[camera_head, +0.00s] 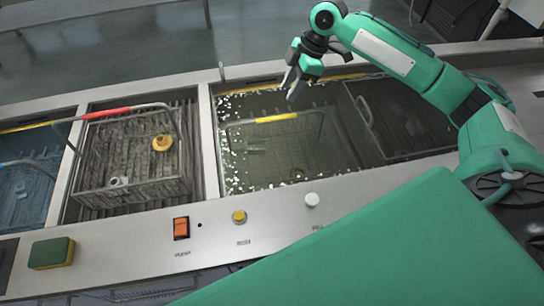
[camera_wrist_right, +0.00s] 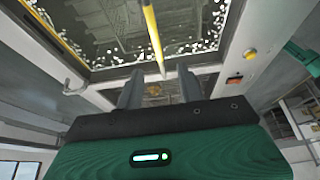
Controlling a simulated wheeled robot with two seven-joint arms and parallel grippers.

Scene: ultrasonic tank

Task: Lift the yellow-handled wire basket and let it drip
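The yellow-handled wire basket (camera_head: 276,119) sits in the middle tank in the head view, its body in the dark liquid and its arched handle above. My right gripper (camera_head: 292,83) is above the far part of this tank, apart from the handle and empty. In the right wrist view its two fingers (camera_wrist_right: 159,88) are spread. My left gripper is out of view.
A red-handled basket (camera_head: 130,175) with small parts stands in the left tank. A dark wire rack (camera_head: 402,115) is at the tank's right side. The front panel has an orange switch (camera_head: 181,228), two knobs and a yellow-green sponge (camera_head: 51,253). White foam specks float on the liquid.

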